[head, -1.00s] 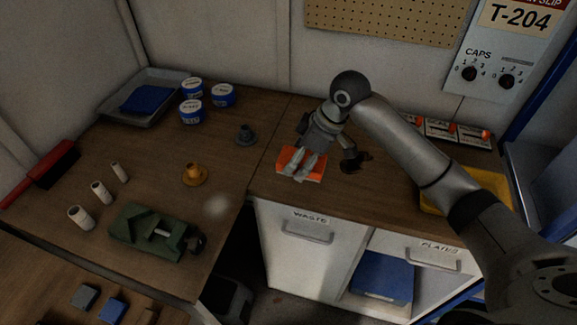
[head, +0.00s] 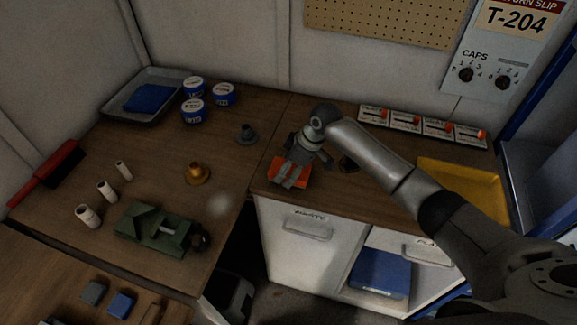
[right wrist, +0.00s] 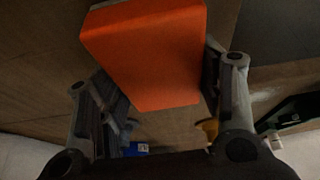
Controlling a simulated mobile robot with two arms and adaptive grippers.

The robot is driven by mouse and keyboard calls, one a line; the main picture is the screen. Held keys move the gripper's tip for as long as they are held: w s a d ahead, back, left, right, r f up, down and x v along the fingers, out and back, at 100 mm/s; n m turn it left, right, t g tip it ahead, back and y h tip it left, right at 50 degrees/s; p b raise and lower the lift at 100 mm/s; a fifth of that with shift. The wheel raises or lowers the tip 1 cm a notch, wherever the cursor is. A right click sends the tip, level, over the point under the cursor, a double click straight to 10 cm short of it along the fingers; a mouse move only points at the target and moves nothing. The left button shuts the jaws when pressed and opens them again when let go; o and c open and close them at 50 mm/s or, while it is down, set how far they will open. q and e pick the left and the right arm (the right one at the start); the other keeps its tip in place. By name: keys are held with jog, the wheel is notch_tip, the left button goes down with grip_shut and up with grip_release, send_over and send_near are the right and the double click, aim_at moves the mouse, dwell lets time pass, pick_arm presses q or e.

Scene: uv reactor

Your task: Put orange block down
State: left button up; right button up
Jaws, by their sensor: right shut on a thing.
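The orange block (head: 276,172) is at the left end of the right-hand worktop, above the waste drawer, in the head view. My right gripper (head: 288,178) is around it from above. In the right wrist view the orange block (right wrist: 152,55) fills the space between the two fingers of my right gripper (right wrist: 160,95), with a finger along each side. I cannot tell from the head view whether the block touches the worktop. My left gripper is out of view.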

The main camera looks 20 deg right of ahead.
jog(key=shift+s+f, duration=0.15)
jog(key=shift+f, duration=0.25)
jog(key=o, duration=0.8)
jog(key=shift+s+f, duration=0.1)
jog(key=shift+f, duration=0.05)
jog(key=shift+c, duration=0.2)
jog(key=shift+o, duration=0.8)
jog(key=shift+a+f, duration=0.1)
jog(key=shift+w, duration=0.2)
jog(key=shift+r, duration=0.25)
jog(key=b+v, duration=0.2)
jog(key=v, duration=1.1)
jog(key=shift+w, duration=0.25)
jog(key=shift+a+f, duration=0.1)
